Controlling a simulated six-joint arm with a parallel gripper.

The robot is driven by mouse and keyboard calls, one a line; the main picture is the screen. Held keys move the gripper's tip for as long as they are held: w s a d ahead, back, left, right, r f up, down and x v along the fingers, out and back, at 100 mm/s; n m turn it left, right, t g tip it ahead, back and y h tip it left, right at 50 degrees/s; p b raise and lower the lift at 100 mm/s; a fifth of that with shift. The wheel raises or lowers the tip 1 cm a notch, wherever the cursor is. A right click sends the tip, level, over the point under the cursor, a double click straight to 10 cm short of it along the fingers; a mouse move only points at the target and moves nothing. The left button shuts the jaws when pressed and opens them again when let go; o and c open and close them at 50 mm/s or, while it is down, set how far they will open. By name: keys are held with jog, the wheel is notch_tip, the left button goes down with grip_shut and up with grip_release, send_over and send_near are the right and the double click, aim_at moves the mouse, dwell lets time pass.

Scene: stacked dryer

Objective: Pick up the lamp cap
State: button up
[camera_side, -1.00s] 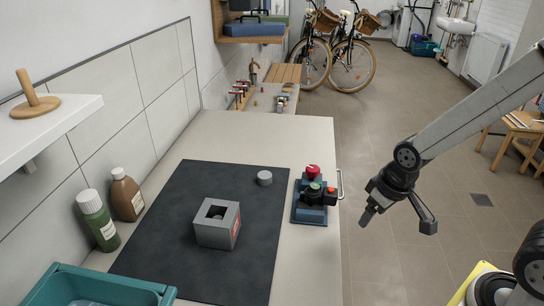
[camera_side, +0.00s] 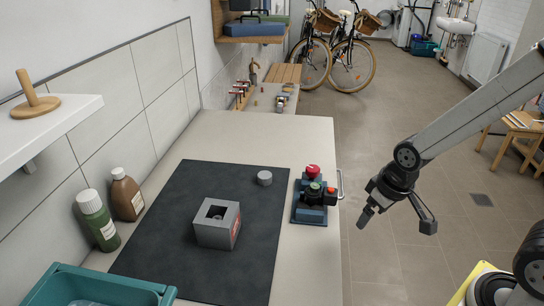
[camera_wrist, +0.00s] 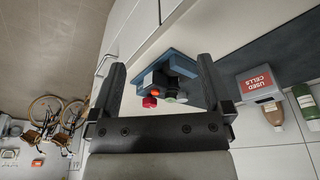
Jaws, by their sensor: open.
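A small grey cylinder (camera_side: 265,178) stands on the dark mat (camera_side: 180,265). A blue-based device (camera_side: 311,214) on the worktop to its right carries a red round cap (camera_side: 313,171), a green one (camera_side: 315,187) and an orange-red one (camera_side: 330,190). I cannot tell for certain which piece is the lamp cap. In the wrist view, the red cap (camera_wrist: 150,102) and blue base (camera_wrist: 177,57) show between my fingers. My gripper (camera_side: 396,219) is open and empty, right of the worktop and apart from everything. The small cylinder is not visible in the wrist view.
Two bottles (camera_side: 97,222) (camera_side: 127,196) and a teal bin (camera_side: 95,285) are at left. Worktop beyond the mat (camera_side: 260,130) is clear.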

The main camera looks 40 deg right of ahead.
jog(key=shift+w, duration=0.1)
jog(key=t, duration=0.2)
send_near(265, 175)
jog(key=f, duration=0.1)
jog(key=shift+w+f, duration=0.15)
jog(key=shift+w, duration=0.3)
jog(key=shift+f, duration=0.1)
jog(key=shift+x, duration=1.15)
jog(key=shift+f, duration=0.15)
jog(key=shift+x, duration=2.5)
